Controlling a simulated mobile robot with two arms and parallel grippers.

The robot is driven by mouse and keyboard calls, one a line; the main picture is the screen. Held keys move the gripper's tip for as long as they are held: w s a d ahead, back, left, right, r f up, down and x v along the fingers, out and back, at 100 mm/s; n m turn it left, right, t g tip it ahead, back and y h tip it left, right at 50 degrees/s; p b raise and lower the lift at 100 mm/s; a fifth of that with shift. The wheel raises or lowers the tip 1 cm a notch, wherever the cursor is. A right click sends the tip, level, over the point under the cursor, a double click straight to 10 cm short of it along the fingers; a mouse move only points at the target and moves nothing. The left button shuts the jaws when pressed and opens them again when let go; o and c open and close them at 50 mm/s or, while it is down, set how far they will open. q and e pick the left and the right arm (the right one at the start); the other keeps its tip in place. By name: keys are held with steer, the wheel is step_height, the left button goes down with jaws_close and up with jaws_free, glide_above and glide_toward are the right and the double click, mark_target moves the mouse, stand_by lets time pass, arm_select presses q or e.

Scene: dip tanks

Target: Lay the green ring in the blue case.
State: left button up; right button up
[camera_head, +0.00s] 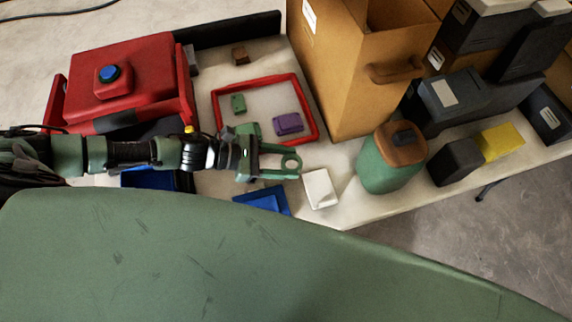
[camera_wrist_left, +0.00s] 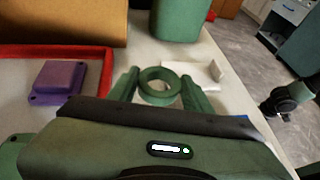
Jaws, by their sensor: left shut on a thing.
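My left gripper (camera_head: 278,160) is shut on the green ring (camera_head: 291,164) and holds it out over the table. In the left wrist view the ring (camera_wrist_left: 143,87) sits between the two green fingers (camera_wrist_left: 160,92), its hole facing the camera. A blue case (camera_head: 262,200) lies at the table's front edge, just below and left of the ring in the head view. Another blue object (camera_head: 150,178) shows partly under my left arm; I cannot tell its full shape.
A white block (camera_head: 320,188) lies just right of the blue case. A red frame (camera_head: 222,112) around green and purple blocks (camera_head: 289,123) lies behind the gripper. A green canister (camera_head: 385,170) and a tall cardboard box (camera_head: 340,90) stand to the right. A red machine (camera_head: 135,70) stands left.

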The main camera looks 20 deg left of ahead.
arm_select(q)
step_height(320, 180, down, 2)
steer(key=shift+f, duration=0.25)
steer(key=shift+f, duration=0.1)
steer(key=shift+f+b, duration=0.15)
steer(key=shift+b, duration=0.15)
steer(key=o, duration=1.4)
steer(key=shift+s, duration=0.1)
